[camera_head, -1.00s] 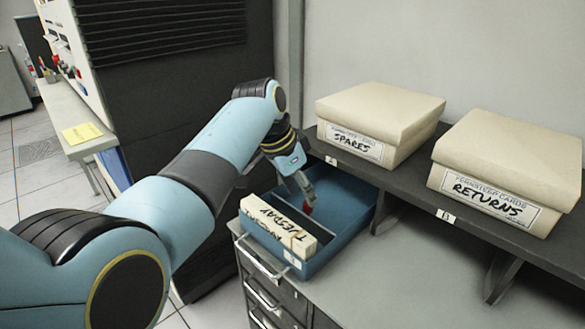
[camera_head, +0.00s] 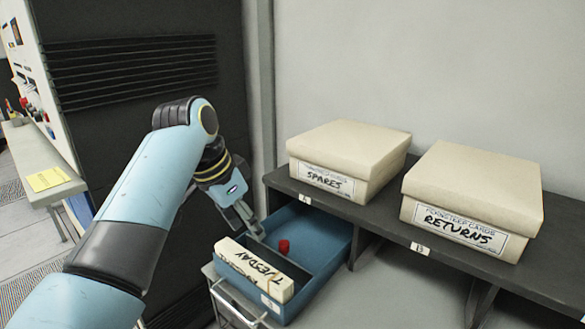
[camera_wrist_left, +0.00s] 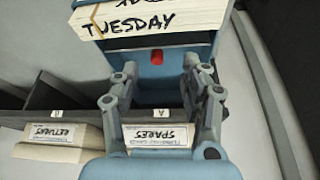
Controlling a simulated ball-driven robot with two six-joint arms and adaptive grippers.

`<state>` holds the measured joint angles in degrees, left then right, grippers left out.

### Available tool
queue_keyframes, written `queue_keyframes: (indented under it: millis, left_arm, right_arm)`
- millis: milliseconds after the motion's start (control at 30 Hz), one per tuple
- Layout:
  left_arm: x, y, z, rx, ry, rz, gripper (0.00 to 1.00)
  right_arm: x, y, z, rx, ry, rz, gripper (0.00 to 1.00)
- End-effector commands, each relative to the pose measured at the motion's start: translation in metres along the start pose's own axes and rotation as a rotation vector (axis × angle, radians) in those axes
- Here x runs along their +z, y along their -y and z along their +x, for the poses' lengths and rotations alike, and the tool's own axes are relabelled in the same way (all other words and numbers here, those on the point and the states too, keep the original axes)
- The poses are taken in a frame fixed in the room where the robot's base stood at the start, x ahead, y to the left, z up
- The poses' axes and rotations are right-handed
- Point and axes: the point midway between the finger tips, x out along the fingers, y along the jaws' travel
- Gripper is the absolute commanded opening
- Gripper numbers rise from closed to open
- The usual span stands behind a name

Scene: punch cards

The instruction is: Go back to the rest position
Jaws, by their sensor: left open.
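My left gripper (camera_head: 250,222) is above the left side of the blue tray (camera_head: 330,262) in the head view. Its jaws are open and empty; both fingers (camera_wrist_left: 152,88) show apart in the left wrist view. The tray holds a pale card block marked TUESDAY (camera_head: 254,268) in its front compartment. A small red object (camera_head: 284,246) is in the compartment behind it, apart from the fingers; it also shows in the left wrist view (camera_wrist_left: 156,57). My right gripper is not in view.
A cream box marked SPARES (camera_head: 350,145) and one marked RETURNS (camera_head: 475,190) stand on a dark shelf (camera_head: 385,230) behind and right of the tray. A dark cabinet (camera_head: 140,120) stands left, behind my arm. The grey top right of the tray is clear.

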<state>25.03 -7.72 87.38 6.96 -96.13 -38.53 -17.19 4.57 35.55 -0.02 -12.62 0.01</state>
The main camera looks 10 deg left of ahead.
Motion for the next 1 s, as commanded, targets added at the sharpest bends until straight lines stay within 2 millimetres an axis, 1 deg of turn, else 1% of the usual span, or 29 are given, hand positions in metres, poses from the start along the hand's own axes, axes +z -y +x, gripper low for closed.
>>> queue_keyframes:
  millis: [33, 67, 100, 133, 200, 300, 400, 500, 700, 867, 900, 1000]
  left_arm:
    - [0.036, -0.004, 0.008, -0.02, 0.022, -0.059, 0.45]
    - [0.056, -0.007, 0.011, -0.036, 0.031, -0.1, 0.45]
    - [0.086, -0.012, 0.012, -0.063, 0.045, -0.156, 0.45]
    - [0.107, -0.017, 0.011, -0.084, 0.053, -0.2, 0.45]
    - [0.154, -0.029, 0.006, -0.131, 0.07, -0.29, 0.45]
    - [0.202, -0.046, -0.008, -0.185, 0.083, -0.381, 0.45]
    - [0.234, -0.061, -0.022, -0.223, 0.09, -0.441, 0.45]
    - [0.259, -0.074, -0.036, -0.252, 0.095, -0.487, 0.45]
    - [0.293, -0.098, -0.065, -0.296, 0.095, -0.555, 0.45]
    - [0.314, -0.116, -0.089, -0.323, 0.092, -0.598, 0.45]
    - [0.318, -0.117, -0.088, -0.326, 0.092, -0.606, 0.45]
    - [0.326, -0.11, -0.052, -0.321, 0.102, -0.61, 0.45]
  right_arm:
    - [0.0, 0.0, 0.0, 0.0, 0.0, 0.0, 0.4]
    - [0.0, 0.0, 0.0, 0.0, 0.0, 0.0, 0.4]
    - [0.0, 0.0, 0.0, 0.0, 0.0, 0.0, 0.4]
    - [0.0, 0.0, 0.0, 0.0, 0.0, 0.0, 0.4]
    - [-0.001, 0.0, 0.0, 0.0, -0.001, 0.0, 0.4]
    - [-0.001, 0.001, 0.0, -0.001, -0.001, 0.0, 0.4]
    - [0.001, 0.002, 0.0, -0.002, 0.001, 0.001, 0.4]
    - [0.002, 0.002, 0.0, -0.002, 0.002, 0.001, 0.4]
    - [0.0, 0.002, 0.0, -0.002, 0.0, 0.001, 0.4]
    - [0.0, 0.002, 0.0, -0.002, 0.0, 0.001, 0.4]
    - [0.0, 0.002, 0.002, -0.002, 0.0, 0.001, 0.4]
    - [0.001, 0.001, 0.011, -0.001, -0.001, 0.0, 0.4]
